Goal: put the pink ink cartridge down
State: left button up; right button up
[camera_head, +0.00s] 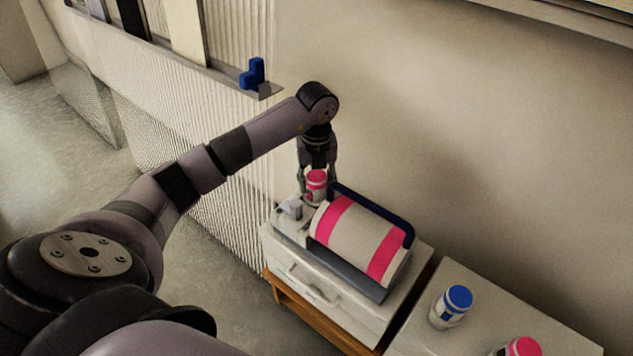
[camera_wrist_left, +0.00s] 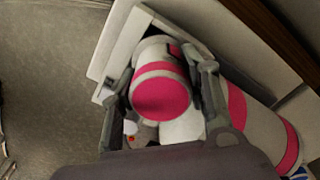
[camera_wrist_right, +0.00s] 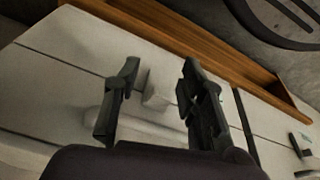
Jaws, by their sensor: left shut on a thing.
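The pink ink cartridge (camera_head: 316,184), a small white jar with a pink top and band, is between the fingers of my left gripper (camera_head: 317,172). That gripper is shut on it and points down. The cartridge is upright beside the left end of a large pink-banded white drum (camera_head: 355,238). In the left wrist view the cartridge (camera_wrist_left: 160,97) shows its pink end between both fingers. Whether its base touches anything is hidden. My right gripper (camera_wrist_right: 158,100) shows only in the right wrist view, open, with a small pale block beyond its fingers.
The drum rests in a grey machine with a dark blue bar, on a white drawer cabinet (camera_head: 325,300). A blue-lidded jar (camera_head: 451,307) and another pink-lidded jar (camera_head: 520,347) stand on the right cabinet. A blue block (camera_head: 252,74) sits on a ledge. A wall rises behind.

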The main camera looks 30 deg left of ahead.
pick_arm(q)
jog(key=o, duration=0.8)
jog(key=shift+f, duration=0.15)
jog(key=o, duration=0.5)
jog(key=shift+c, duration=0.2)
pick_arm(e)
jog(key=shift+r, duration=0.2)
pick_arm(q)
jog(key=shift+r, duration=0.2)
notch_tip(320, 180, up, 12)
jog(key=shift+p, duration=0.95)
pick_arm(e)
notch_tip(320, 180, down, 7)
jog(key=s, duration=0.1)
jog(key=shift+f, duration=0.1)
